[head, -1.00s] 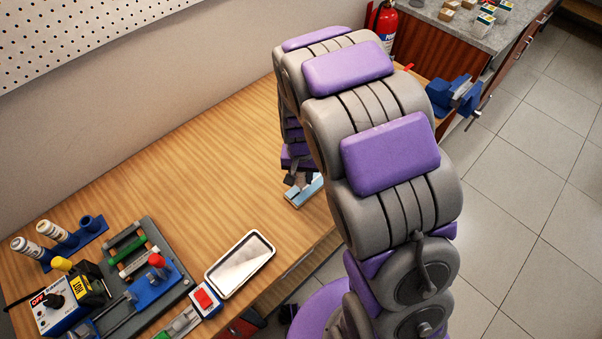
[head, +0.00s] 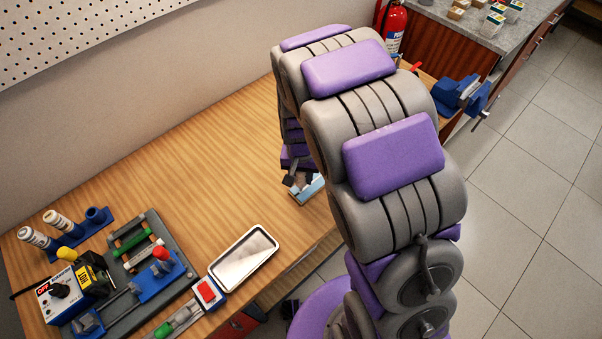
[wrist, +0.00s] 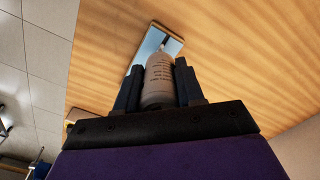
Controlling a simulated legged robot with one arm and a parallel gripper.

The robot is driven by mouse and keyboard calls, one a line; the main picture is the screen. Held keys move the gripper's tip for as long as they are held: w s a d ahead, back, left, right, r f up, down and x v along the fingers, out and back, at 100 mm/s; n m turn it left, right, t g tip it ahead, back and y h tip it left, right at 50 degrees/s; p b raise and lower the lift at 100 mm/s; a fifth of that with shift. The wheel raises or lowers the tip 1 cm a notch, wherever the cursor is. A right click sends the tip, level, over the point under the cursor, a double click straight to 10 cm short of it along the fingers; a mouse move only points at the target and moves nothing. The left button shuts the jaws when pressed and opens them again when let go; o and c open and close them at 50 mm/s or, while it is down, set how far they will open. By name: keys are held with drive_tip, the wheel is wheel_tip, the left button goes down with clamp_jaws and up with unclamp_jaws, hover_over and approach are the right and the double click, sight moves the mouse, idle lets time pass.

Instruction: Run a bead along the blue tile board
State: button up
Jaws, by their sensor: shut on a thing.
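The light blue tile board (wrist: 144,50) lies on the wooden bench below the bottle's nozzle in the wrist view. In the head view the tile board (head: 308,193) is partly hidden behind my arm, near the bench's front edge. My gripper (wrist: 158,68) is shut on a pale bottle (wrist: 158,85) with small dark print, its nozzle pointing at the board. I cannot tell whether the tip touches the board or whether a bead lies there. In the head view my gripper (head: 290,181) is mostly hidden by my arm.
A white-rimmed tray (head: 243,260) lies on the bench, left of my arm. Two white bottles (head: 63,222) lean in a blue rack (head: 98,216). A control box (head: 62,294) and a grey fixture plate (head: 155,235) stand nearby. A blue vise (head: 463,95) is at the right. Mid-bench is clear.

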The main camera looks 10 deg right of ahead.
drive_tip(key=shift+a, duration=0.1)
drive_tip(key=shift+c, duration=0.7)
drive_tip(key=shift+s+a, duration=0.1)
drive_tip(key=shift+s+a, duration=0.45)
drive_tip(key=shift+a, duration=0.15)
drive_tip(key=shift+r, duration=0.1)
wheel_tip(320, 180, up, 7)
drive_tip(key=p, duration=0.3)
idle(0.4)
